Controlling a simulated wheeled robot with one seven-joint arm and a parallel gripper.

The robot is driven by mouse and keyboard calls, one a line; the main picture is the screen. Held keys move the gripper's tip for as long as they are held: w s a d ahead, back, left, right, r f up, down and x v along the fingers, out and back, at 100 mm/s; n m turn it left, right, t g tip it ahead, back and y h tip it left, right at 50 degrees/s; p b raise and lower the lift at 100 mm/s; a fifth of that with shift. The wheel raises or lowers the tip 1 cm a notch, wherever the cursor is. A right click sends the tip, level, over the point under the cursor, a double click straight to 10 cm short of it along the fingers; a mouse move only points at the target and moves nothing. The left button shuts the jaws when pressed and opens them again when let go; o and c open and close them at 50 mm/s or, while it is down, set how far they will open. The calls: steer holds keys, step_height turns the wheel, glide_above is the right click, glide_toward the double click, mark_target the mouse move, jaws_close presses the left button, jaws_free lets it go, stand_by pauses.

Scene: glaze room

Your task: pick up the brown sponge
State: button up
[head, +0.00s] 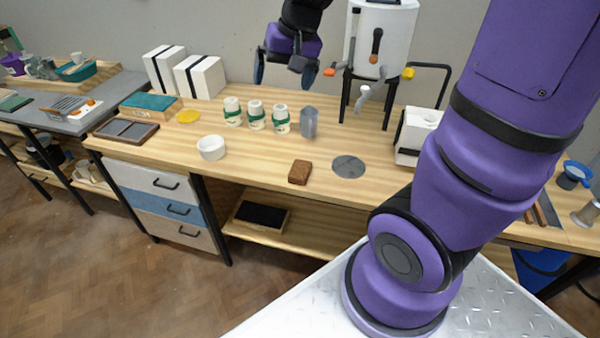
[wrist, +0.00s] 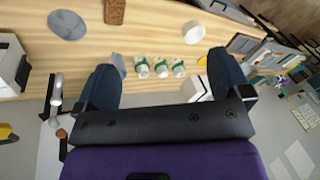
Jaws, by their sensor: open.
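The brown sponge (head: 299,172) lies flat on the wooden bench near its front edge, between a white bowl and a grey disc. It also shows at the top edge of the wrist view (wrist: 115,11), partly cut off. My gripper (head: 285,72) is open and empty, high above the back of the bench, behind and above the sponge and apart from it. In the wrist view my two dark fingers (wrist: 165,85) are spread wide with nothing held between them.
Several green-labelled jars (head: 256,116) and a grey faceted piece (head: 309,122) stand behind the sponge. A white bowl (head: 211,148) is to its left, a grey disc (head: 348,166) to its right. A white tank (head: 383,38) on a black stand rises beside my gripper.

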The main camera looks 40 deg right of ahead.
steer(key=w+d+f+m+g, duration=0.1)
steer(key=w+d+f+m, duration=0.2)
steer(key=f, duration=0.4)
steer(key=w+d+f+m, duration=0.1)
steer(key=w+d+f, duration=0.1)
steer(key=w+f, duration=0.45)
steer(key=m+g+h, duration=0.2)
glide_above(300, 168)
step_height(300, 168, down, 15)
steer(key=shift+w+d, duration=0.1)
steer(key=shift+w, duration=0.05)
step_height(300, 168, down, 10)
steer(key=shift+r, duration=0.1)
steer(key=shift+c, duration=0.3)
steer(key=c, duration=1)
